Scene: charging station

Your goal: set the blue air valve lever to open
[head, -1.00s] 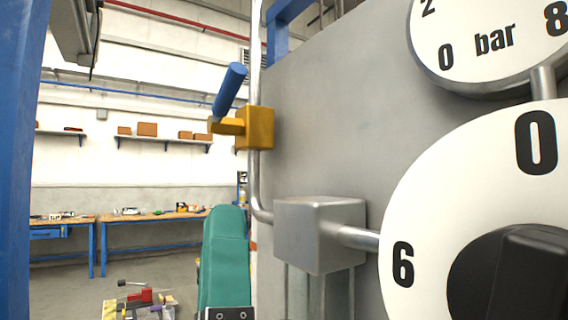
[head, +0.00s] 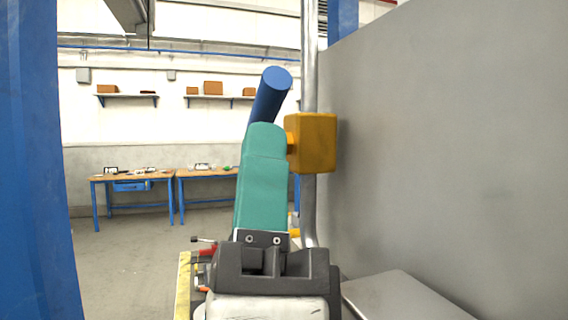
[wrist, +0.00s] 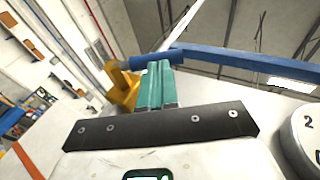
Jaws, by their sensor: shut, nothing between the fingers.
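The blue lever (head: 270,92) slants upward, leaning right at its top, beside the yellow valve body (head: 312,142) on a vertical metal pipe. My gripper (head: 265,130), with teal fingers, is shut and empty. In the head view its tips overlap the lower part of the lever and hide it. In the wrist view the blue lever (wrist: 142,61) lies across just beyond my fingertips (wrist: 160,66), with the yellow valve (wrist: 122,86) to their left. I cannot tell whether the fingers touch the lever.
A large grey panel (head: 450,150) stands close on the right. A blue post (head: 35,160) stands on the left. Workbenches (head: 205,173) and shelves are far back. Clutter lies on the floor behind my gripper.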

